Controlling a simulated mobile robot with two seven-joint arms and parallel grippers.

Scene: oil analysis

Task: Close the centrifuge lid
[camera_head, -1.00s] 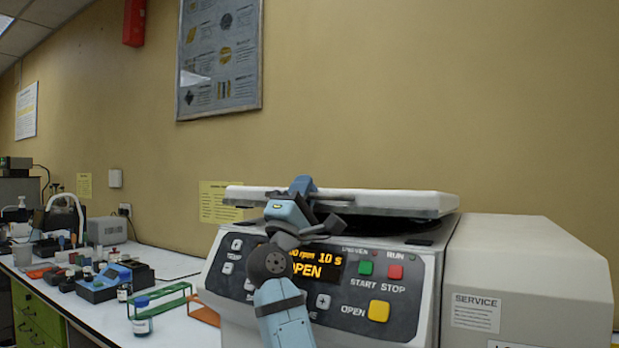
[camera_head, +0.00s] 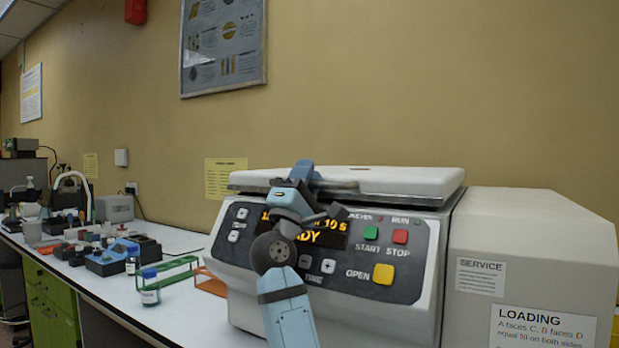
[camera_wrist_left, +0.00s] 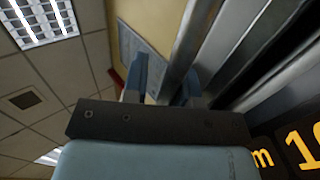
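The centrifuge (camera_head: 330,285) stands on the bench with its white lid (camera_head: 410,180) lying level and down on the body. Its display (camera_head: 330,236) is partly hidden by my left arm; the letters "DY" show. My left gripper (camera_head: 312,190) is at the lid's front edge, left of its middle, one finger above the lip and the other part lower in front. In the left wrist view the two fingers (camera_wrist_left: 165,85) stand apart, with the metallic lid edge (camera_wrist_left: 182,50) running between and beside them. My right gripper is in neither view.
Green START (camera_head: 371,233), red STOP (camera_head: 400,236) and yellow OPEN (camera_head: 383,274) buttons sit right of my arm. A green tube rack (camera_head: 178,268), a blue-capped bottle (camera_head: 149,290) and several small items stand left on the bench. A beige housing (camera_head: 540,235) adjoins on the right.

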